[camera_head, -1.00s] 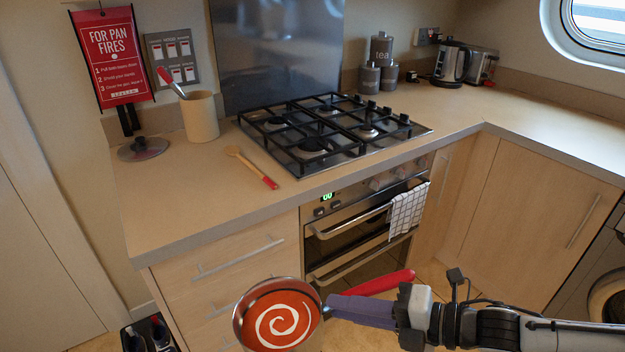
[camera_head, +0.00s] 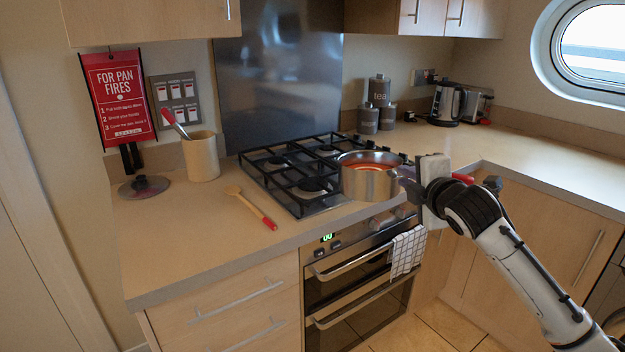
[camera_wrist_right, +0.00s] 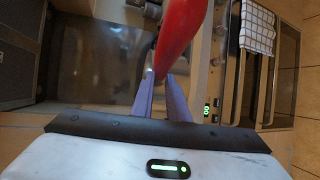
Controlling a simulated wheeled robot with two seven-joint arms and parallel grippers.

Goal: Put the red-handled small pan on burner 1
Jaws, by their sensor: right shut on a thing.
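The red-handled small pan (camera_head: 369,184) is a steel pan with a red inside, upright in the head view. It overlaps the front right part of the black-grated gas hob (camera_head: 290,172); I cannot tell how far above the grate it is. My right gripper (camera_head: 408,178) is shut on its red handle, and the handle (camera_wrist_right: 182,30) also shows between the purple fingers (camera_wrist_right: 165,95) in the right wrist view. The pan hides the front right burner. The other burners are bare. No burner numbers are readable. My left gripper is not in view.
A wooden spoon (camera_head: 250,207) with a red end lies left of the hob, near a utensil pot (camera_head: 201,157) and a lid (camera_head: 144,187). Grey canisters (camera_head: 378,105), a kettle (camera_head: 447,103) and a toaster (camera_head: 478,104) stand behind right. A checked towel (camera_head: 407,251) hangs on the oven.

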